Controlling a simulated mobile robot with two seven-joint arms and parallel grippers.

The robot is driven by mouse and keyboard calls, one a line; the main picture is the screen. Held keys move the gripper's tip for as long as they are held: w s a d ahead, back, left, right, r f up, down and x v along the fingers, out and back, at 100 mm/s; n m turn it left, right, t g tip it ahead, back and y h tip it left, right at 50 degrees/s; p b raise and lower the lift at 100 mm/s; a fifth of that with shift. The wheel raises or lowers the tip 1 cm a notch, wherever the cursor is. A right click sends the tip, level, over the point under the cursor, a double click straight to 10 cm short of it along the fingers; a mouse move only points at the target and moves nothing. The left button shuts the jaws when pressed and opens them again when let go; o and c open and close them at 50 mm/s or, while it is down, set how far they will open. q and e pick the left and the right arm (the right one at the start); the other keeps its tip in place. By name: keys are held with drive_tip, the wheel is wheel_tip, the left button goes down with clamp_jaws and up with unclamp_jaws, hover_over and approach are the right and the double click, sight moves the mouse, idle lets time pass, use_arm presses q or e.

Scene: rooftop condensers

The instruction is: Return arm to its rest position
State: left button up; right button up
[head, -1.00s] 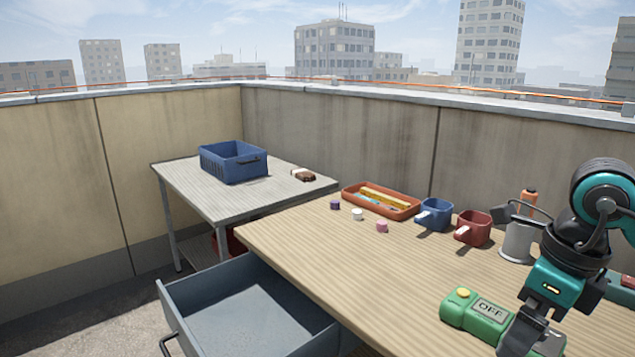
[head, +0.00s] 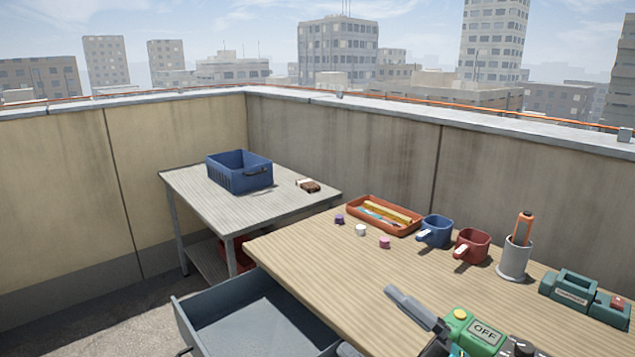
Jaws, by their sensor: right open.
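My right gripper (head: 452,318) shows at the bottom edge, right of the picture's middle. It is open and empty, with one long grey finger reaching up to the left over the table and dark parts of the hand at the right. Its wrist and arm are cut off by the frame. My left gripper is not in view.
An orange tray (head: 351,213), blue mug (head: 434,232), red mug (head: 471,246), grey cup (head: 515,260) and teal device (head: 572,290) stand along the table's back. An open drawer (head: 245,315) juts out at left. A side table (head: 225,208) holds a blue crate (head: 239,171).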

drive_tip(key=d+f+m+t+h+p, duration=0.25)
drive_tip(key=d+f+m+h, duration=0.25)
drive_tip(key=f+m+h, duration=0.6)
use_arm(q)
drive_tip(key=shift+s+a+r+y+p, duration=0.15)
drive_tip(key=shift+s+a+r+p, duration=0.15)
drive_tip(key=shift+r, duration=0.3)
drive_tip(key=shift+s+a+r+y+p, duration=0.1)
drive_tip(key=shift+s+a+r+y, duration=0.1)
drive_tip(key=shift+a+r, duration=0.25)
use_arm(e)
drive_tip(key=s+d+f+m+g+h, duration=0.2)
drive_tip(key=s+f+m+g, duration=0.1)
drive_tip(key=s+f+m, duration=0.1)
drive_tip(key=s+d+f+m+g+h, duration=0.2)
drive_tip(key=s+f+m+g, duration=0.1)
drive_tip(key=s+f, duration=0.4)
wheel_tip(320, 180, down, 2)
drive_tip(key=shift+s+d+m, duration=0.3)
drive_tip(key=shift+m, duration=0.4)
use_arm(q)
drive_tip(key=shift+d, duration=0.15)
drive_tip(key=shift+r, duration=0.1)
